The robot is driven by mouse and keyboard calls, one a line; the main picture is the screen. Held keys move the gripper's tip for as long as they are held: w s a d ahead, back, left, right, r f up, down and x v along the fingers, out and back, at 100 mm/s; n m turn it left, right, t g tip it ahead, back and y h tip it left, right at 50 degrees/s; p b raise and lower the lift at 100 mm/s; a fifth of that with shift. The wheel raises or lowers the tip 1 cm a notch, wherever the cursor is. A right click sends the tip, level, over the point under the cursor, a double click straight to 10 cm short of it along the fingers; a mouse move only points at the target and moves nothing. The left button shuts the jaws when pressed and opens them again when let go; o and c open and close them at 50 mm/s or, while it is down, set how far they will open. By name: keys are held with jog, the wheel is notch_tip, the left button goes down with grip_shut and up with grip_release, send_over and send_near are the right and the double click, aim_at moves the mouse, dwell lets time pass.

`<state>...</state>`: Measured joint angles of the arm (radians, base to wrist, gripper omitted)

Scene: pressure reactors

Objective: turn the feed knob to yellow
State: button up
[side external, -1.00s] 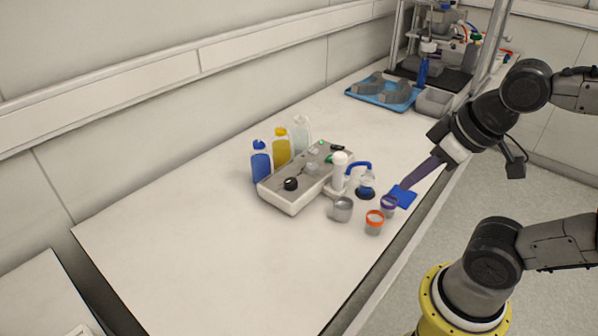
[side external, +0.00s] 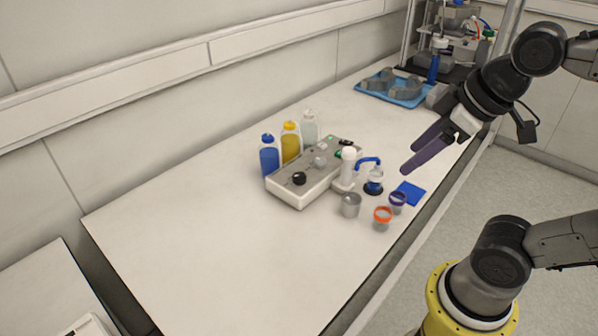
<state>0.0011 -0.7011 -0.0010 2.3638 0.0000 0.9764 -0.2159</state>
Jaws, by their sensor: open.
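A grey control box (side external: 304,193) sits on the white bench with a black knob (side external: 299,178) at its near-left end and a grey knob (side external: 320,162) nearer its middle. I cannot tell which is the feed knob or where either points. Behind the box stand a blue bottle (side external: 269,160), a yellow bottle (side external: 291,145) and a clear bottle (side external: 309,130). My gripper (side external: 409,158) is open and empty, with two purple fingers apart. It is above the bench to the right of the box, touching nothing.
A metal cup (side external: 350,205), orange-rimmed cup (side external: 382,220), purple-rimmed cup (side external: 397,200) and blue pad (side external: 410,192) lie near the front edge. The bench's left part is clear.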

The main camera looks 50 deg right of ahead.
jog(key=shift+o, duration=0.6)
jog(key=w+r+n+g, duration=0.1)
jog(key=w+r, duration=0.4)
jog(key=w, duration=0.5)
jog(key=shift+d+n, duration=0.4)
jog(key=shift+n, duration=0.4)
jog(key=n+g, duration=0.2)
jog(key=g, duration=0.3)
send_over(299, 175)
notch_tip(299, 175, down, 14)
jog(key=f, duration=0.1)
notch_tip(299, 175, down, 14)
jog(key=shift+r, duration=0.2)
grip_shut()
